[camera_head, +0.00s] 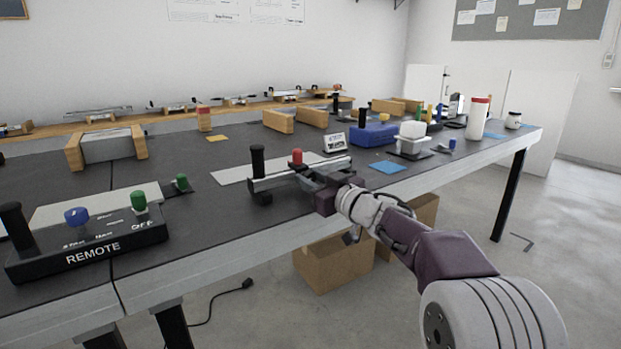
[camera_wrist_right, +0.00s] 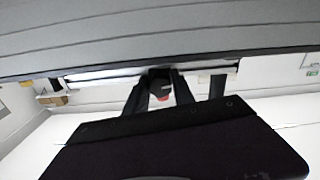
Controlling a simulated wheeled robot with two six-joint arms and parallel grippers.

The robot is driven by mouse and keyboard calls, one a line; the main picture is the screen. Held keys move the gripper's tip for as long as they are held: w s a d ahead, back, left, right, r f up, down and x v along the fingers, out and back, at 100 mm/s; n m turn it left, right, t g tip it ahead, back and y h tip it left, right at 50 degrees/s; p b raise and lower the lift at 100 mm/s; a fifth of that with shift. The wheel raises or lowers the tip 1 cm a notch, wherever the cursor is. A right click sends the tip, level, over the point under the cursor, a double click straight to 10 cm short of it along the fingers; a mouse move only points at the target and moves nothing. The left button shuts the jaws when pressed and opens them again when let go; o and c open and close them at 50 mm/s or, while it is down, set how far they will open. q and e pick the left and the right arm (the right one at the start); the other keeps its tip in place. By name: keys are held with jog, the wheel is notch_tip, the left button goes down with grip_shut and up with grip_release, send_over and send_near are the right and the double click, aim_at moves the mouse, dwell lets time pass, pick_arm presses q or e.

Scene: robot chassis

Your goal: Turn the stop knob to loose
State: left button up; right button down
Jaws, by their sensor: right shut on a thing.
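A metal rail device (camera_head: 310,171) lies on the dark table, with a black upright handle (camera_head: 258,160) at its left end and a red knob (camera_head: 297,157) standing up near its middle. My right gripper (camera_head: 304,179) reaches in from the right at the device's front side. In the right wrist view, its two fingers (camera_wrist_right: 160,88) are shut on a small dark knob at the rail, which I take for the stop knob (camera_wrist_right: 159,76). A red part (camera_wrist_right: 163,98) shows between the fingers. The knob's turn cannot be read. My left gripper is not in view.
A black REMOTE box (camera_head: 88,249) with coloured knobs stands at the left front. A blue box (camera_head: 374,135), a small white display (camera_head: 334,142) and a white-topped device (camera_head: 412,138) stand to the right. Cardboard boxes (camera_head: 334,262) are under the table.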

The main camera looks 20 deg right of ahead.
jog(key=n, duration=0.3)
jog(key=shift+n+p, duration=0.3)
jog(key=n, duration=0.3)
jog(key=shift+n, duration=0.3)
jog(key=n+b, duration=0.1)
jog(key=n, duration=0.3)
jog(key=shift+f+n, duration=0.1)
jog(key=shift+n, duration=0.2)
jog(key=shift+n+b, duration=0.55)
jog(key=shift+n, duration=1.75)
jog(key=c, duration=1.1)
grip_release()
jog(key=shift+o, duration=0.2)
